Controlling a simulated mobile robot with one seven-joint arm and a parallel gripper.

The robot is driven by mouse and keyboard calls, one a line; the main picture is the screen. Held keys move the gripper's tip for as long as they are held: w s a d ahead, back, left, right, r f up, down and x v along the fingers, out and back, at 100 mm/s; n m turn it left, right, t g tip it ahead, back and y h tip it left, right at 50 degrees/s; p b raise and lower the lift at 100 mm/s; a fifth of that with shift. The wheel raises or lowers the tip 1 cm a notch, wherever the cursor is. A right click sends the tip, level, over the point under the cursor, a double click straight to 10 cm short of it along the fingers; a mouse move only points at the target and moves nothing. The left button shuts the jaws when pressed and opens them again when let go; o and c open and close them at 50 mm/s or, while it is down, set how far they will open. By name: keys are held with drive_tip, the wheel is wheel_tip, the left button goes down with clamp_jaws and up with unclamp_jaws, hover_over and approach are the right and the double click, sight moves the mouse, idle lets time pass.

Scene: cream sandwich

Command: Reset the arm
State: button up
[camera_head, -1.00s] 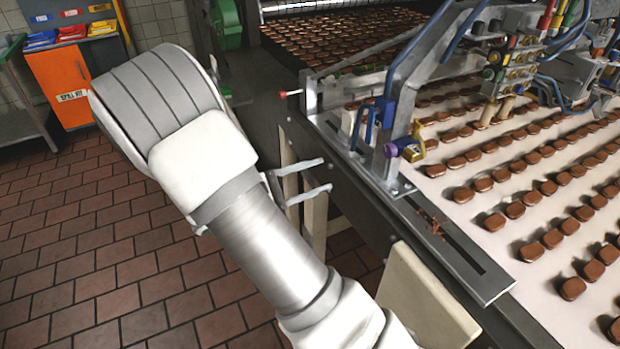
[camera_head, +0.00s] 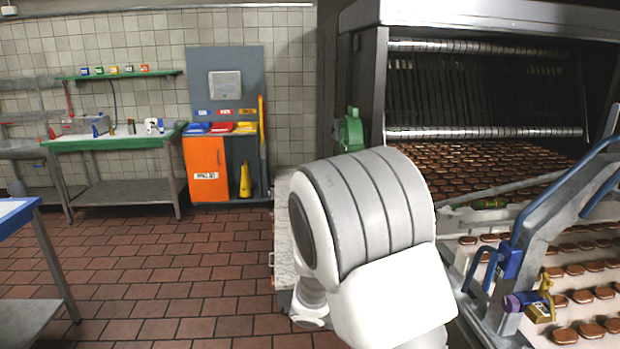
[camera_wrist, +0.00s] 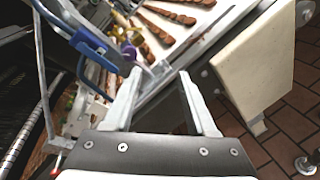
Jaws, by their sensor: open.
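My gripper (camera_wrist: 158,100) shows in the wrist view with its two pale fingers apart and nothing between them. It points at the side of the conveyor, near the blue-handled metal bracket (camera_wrist: 85,42). The fingers look apart from the bracket, but the exact distance cannot be told. In the head view my white and grey arm (camera_head: 375,230) is folded at the lower centre, in front of the conveyor, and my gripper is hidden there.
The conveyor (camera_head: 500,325) carries rows of brown biscuits on the right. An orange spill-kit cabinet (camera_head: 207,165) and a green-edged sink table (camera_head: 100,143) stand at the back. A blue-topped table (camera_head: 15,213) is at left. The tiled floor (camera_head: 180,290) between is clear.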

drive_tip(key=s+a+r+m+y, duration=0.1)
drive_tip(key=s+r+m+y, duration=0.25)
drive_tip(key=s+y, duration=0.5)
drive_tip(key=s+a+r+m+t+y, duration=0.4)
drive_tip(key=s+a+r+t+y, duration=0.1)
drive_tip(key=a, duration=0.3)
drive_tip(key=shift+s+r+t+y, duration=0.35)
drive_tip(key=shift+r+t+y, duration=0.45)
drive_tip(key=shift+r+y, duration=0.1)
drive_tip(key=shift+m, duration=0.25)
drive_tip(key=shift+c, duration=0.4)
drive_tip(key=shift+c, duration=0.2)
drive_tip(key=shift+d, duration=0.15)
